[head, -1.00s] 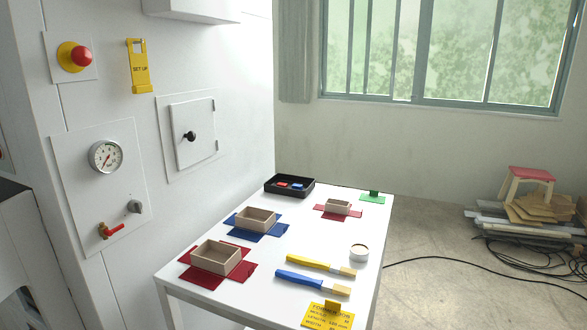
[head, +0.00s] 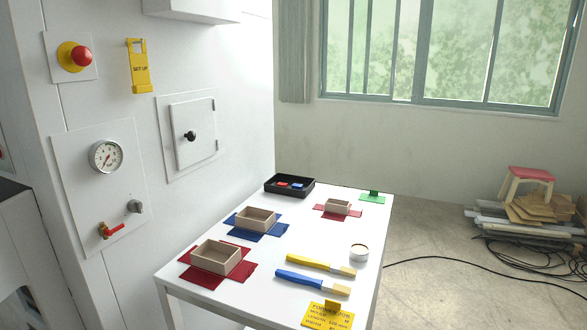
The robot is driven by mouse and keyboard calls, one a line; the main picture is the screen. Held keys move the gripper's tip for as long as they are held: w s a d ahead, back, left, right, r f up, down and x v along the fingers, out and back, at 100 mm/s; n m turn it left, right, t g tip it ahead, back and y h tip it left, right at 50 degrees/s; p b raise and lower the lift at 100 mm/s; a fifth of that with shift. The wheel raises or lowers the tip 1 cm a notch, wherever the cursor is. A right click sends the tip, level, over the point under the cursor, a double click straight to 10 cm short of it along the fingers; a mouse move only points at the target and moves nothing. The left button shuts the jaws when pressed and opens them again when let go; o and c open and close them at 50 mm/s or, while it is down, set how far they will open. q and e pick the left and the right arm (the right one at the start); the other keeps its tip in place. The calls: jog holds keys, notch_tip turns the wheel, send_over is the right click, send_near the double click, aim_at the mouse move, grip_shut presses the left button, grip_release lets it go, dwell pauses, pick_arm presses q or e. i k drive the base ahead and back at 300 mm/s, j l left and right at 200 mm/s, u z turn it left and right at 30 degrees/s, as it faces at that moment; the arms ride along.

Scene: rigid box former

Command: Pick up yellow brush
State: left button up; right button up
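The yellow brush (head: 309,262) lies flat on the white table (head: 234,287), its handle to the left and its pale bristles to the right. The blue brush (head: 301,279) lies just in front of it, nearly parallel, with a small gap between them. Nothing covers the yellow brush. Neither of my grippers shows in the head view.
A round tin (head: 358,252) stands just behind the yellow brush's bristle end. A yellow sign (head: 328,315) stands at the table's front. Wooden frames on red (head: 216,257) and blue (head: 256,219) sheets sit at left. A black tray (head: 290,186) is at the back.

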aim_at(335, 269)
jog(key=u, duration=1)
jog(key=i+j+u, duration=0.25)
jog(key=i+j, duration=0.65)
